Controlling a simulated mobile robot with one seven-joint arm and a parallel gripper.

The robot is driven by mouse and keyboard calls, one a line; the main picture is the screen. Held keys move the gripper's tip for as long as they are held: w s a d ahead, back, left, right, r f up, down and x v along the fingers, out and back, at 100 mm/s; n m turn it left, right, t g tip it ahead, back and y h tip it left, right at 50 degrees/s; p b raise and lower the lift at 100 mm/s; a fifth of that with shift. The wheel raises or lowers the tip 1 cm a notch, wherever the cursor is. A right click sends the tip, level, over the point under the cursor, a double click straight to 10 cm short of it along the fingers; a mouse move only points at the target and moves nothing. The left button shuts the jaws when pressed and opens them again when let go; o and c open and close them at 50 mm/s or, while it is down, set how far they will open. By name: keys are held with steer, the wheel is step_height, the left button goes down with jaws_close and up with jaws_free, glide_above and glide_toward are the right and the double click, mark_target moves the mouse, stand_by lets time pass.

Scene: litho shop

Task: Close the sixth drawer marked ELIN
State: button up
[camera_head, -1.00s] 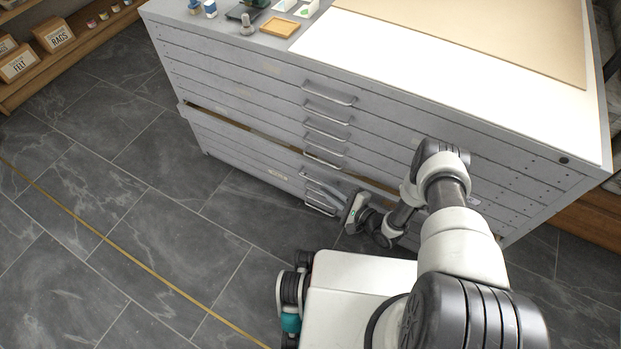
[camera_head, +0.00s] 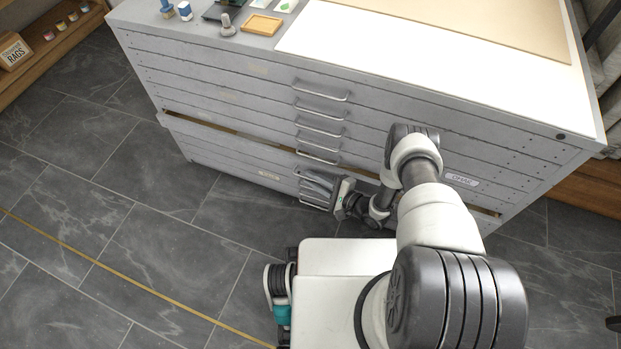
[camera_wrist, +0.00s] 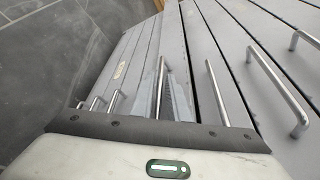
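A grey flat-file cabinet (camera_head: 230,85) fills the upper middle of the head view. One drawer (camera_head: 185,125) partway down stands out a little, with a brown gap along its top. My gripper (camera_head: 320,186) is low against the cabinet front, close to the lower handles. In the wrist view its palm is at the bottom, with bar handles (camera_wrist: 216,92) and a small label (camera_wrist: 121,69) beyond.
The cabinet top holds a large tan and white sheet (camera_head: 400,55), a small wooden tray (camera_head: 261,25) and small bottles (camera_head: 185,11). A low shelf with a RAGS box (camera_head: 14,50) stands at far left. The tiled floor (camera_head: 130,230) at left is clear, crossed by a yellow line.

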mark_target(318, 169)
jaws_close()
stand_by(1.4)
steer(key=shift+w+r, duration=0.1)
steer(key=shift+w+d, duration=0.25)
steer(key=shift+w, duration=0.45)
steer(key=shift+w+d, duration=0.25)
steer(key=shift+w, duration=0.5)
steer(key=shift+w+d, duration=0.25)
steer(key=shift+w, duration=0.45)
jaws_free()
steer(key=shift+s, duration=0.15)
